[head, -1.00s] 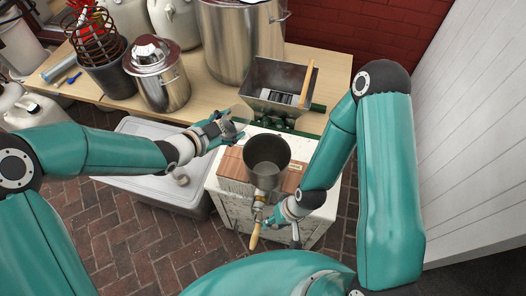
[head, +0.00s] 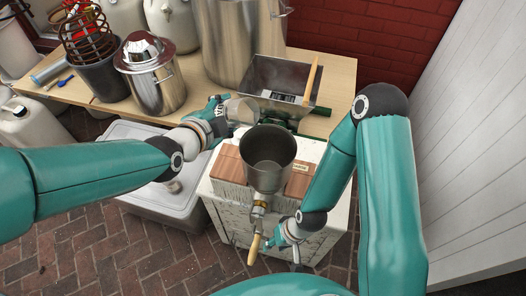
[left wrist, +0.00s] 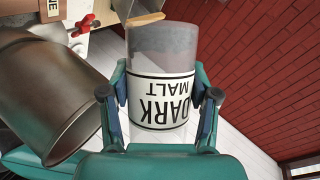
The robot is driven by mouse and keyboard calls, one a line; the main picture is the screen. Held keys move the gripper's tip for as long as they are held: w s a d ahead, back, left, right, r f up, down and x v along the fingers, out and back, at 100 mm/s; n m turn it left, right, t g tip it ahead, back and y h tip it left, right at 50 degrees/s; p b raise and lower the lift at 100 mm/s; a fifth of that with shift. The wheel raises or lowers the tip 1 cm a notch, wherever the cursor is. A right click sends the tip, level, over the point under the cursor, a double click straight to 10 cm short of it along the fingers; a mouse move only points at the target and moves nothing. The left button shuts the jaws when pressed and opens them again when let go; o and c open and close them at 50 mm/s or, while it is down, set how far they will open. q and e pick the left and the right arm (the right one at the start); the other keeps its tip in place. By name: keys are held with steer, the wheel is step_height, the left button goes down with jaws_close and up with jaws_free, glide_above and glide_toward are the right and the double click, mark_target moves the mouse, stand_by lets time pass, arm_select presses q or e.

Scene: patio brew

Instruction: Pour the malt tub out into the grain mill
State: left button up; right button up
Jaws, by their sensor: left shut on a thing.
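My left gripper (head: 226,110) is shut on the clear malt tub (head: 243,111), just in front of the grain mill's metal hopper (head: 290,74) in the head view. In the left wrist view the tub (left wrist: 163,98) sits between both fingers; its DARK MALT label reads upside down and grey-brown contents show beyond the label. Its exact tilt is hard to tell. The hopper's open top faces up, with rollers visible inside. My right gripper (head: 284,241) appears open and empty, low beside the wooden-handled pot in front of the white cabinet.
A lidded steel pot (head: 155,82) and a tall steel kettle (head: 240,40) stand on the table. A grey lidded bin (head: 140,132) is below. A brick wall is behind.

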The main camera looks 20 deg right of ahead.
mark_target(237, 113)
arm_select(q)
steer(key=shift+f+m+t, duration=0.3)
steer(key=shift+f, duration=0.25)
steer(key=shift+r+m+t+y+p, duration=0.3)
steer(key=shift+r+m+p, duration=0.2)
steer(key=shift+p, duration=0.55)
steer(key=shift+r, duration=0.2)
steer(key=shift+s+d+r+m+t+p, duration=0.6)
steer(key=shift+s+m+t+p, duration=0.1)
steer(key=shift+s+m+p, duration=0.15)
steer(key=shift+r+m+t+y, duration=0.3)
steer(key=shift+m+y, duration=0.05)
steer(key=shift+y, duration=0.05)
steer(key=shift+s+d+r+m+t+b, duration=0.15)
steer(key=shift+r+m+t+b, duration=0.15)
steer(key=shift+r+m+t, duration=0.2)
steer(key=shift+s+d+r+m, duration=0.15)
steer(key=shift+s+r+m, duration=0.05)
steer(key=shift+r+m, duration=0.25)
steer(key=shift+s+d+r+m+t+b, duration=0.2)
steer(key=shift+s+r+m+t+b, duration=0.1)
steer(key=shift+m+t+b, duration=0.2)
steer(key=shift+s+d+r+m+t+b, duration=0.15)
steer(key=shift+r+m+t+b, duration=0.2)
steer(key=shift+m, duration=0.2)
steer(key=shift+s+d+r+m+t+b, duration=0.25)
steer(key=shift+s+r+m+b, duration=0.1)
steer(key=shift+m, duration=0.25)
